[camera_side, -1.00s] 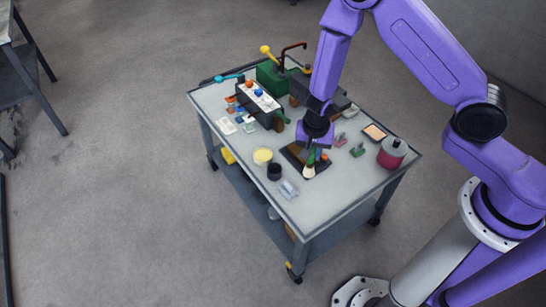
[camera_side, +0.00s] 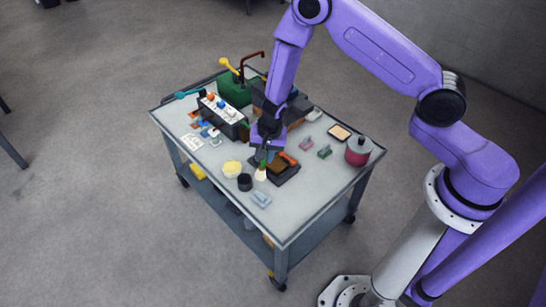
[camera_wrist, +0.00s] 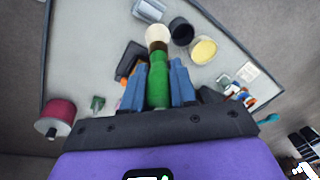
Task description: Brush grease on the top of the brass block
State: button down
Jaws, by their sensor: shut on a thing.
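My gripper (camera_side: 263,151) is shut on a brush with a green handle (camera_wrist: 157,88) and pale bristles (camera_wrist: 158,35). In the side view the brush (camera_side: 261,173) points down, its bristles between the black cup and a dark tray (camera_side: 283,175). I cannot tell whether the bristles touch anything. An orange-brown piece (camera_side: 289,159) shows at the tray; I cannot make out the brass block for certain, as my gripper covers part of that spot. A round pot of pale yellow stuff (camera_side: 232,167), which looks like grease, stands left of the brush; it also shows in the wrist view (camera_wrist: 204,50).
The black cup (camera_side: 245,182) stands close to the brush. A pale blue-grey piece (camera_side: 261,199) lies near the front edge. A red drum (camera_side: 358,151) stands at the right. A panel with coloured knobs (camera_side: 222,112) and a green box (camera_side: 234,90) fill the back left.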

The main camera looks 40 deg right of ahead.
jog(key=w+d+f+t+y, duration=0.1)
jog(key=w+d+y, duration=0.1)
jog(key=w, duration=0.5)
jog(key=w+d+f+t+y, duration=0.1)
jog(key=w+y, duration=0.1)
jog(key=w, duration=0.5)
notch_tip(320, 180, down, 6)
jog(key=shift+f, duration=0.15)
jog(key=shift+f, duration=0.85)
dwell(2.6)
notch_tip(320, 180, up, 7)
dwell(1.0)
jog(key=shift+w, duration=0.1)
dwell(0.4)
